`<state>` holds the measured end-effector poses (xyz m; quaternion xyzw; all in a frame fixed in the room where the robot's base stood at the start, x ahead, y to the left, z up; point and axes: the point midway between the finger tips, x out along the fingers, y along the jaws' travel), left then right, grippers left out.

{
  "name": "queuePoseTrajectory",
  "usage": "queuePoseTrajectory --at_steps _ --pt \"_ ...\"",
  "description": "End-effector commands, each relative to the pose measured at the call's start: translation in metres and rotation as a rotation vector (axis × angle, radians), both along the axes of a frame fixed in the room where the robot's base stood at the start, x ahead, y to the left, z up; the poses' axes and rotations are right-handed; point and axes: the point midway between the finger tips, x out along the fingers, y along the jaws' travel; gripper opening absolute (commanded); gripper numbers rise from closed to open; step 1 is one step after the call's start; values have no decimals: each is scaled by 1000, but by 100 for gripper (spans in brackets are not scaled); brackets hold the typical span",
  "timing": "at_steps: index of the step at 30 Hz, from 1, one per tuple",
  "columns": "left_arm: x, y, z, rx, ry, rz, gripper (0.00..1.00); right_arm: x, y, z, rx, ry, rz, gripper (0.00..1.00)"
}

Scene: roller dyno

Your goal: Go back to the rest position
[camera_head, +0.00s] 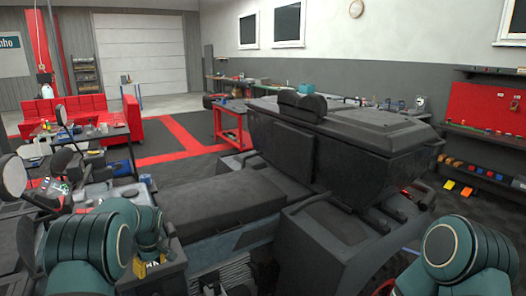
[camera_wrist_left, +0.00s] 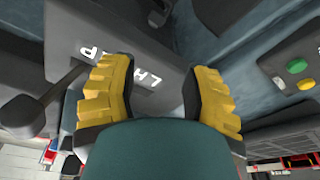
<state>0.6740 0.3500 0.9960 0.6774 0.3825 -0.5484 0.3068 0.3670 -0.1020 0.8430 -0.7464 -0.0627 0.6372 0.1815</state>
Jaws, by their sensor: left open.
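My left gripper (camera_wrist_left: 158,82) shows large in the left wrist view, with two yellow ridged fingers spread apart and nothing between them. Behind the fingers is a dark grey panel with white lettering (camera_wrist_left: 148,76). I cannot tell whether the fingers touch it. In the head view only a bit of yellow of my left gripper (camera_head: 150,267) shows at the lower left, below my teal arm. My right arm's teal link shows at the lower right of the head view, and its gripper is out of sight.
A large dark vehicle (camera_head: 235,200) with a bulky rear box (camera_head: 345,135) fills the middle, close to my arms. A panel with green and yellow buttons (camera_wrist_left: 297,66) is at right in the wrist view. A red workbench (camera_head: 232,122) stands behind. Open floor (camera_head: 165,137) lies at the back left.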

Motion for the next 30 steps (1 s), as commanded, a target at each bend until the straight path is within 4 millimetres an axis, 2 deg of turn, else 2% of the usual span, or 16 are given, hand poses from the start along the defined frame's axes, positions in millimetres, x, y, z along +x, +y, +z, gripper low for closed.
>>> queuePoseTrajectory --at_steps 1,6,9,12,16,18,21,25,30 --pt "-12 -12 -27 -34 14 -50 48 -1 0 -4 -1 1 0 47" --pt "-64 -68 -110 -151 15 -267 48 -2 0 -12 -1 5 2 47" --pt "-103 -106 -147 -214 3 -390 48 -3 0 -17 -1 7 3 47" --pt "-148 -144 -174 -269 -16 -507 48 -3 1 -22 -1 8 4 47" --pt "-209 -189 -193 -323 -51 -650 48 -4 1 -27 -2 10 5 47" --pt "-240 -209 -196 -343 -70 -720 48 -4 1 -30 -1 12 6 47" --pt "-275 -228 -195 -358 -95 -798 48 -5 1 -33 -2 13 7 47" --pt "-304 -243 -190 -367 -116 -863 48 -5 1 -35 -1 13 8 47" --pt "-313 -247 -188 -366 -127 -889 48 -5 1 -35 -2 13 9 47"
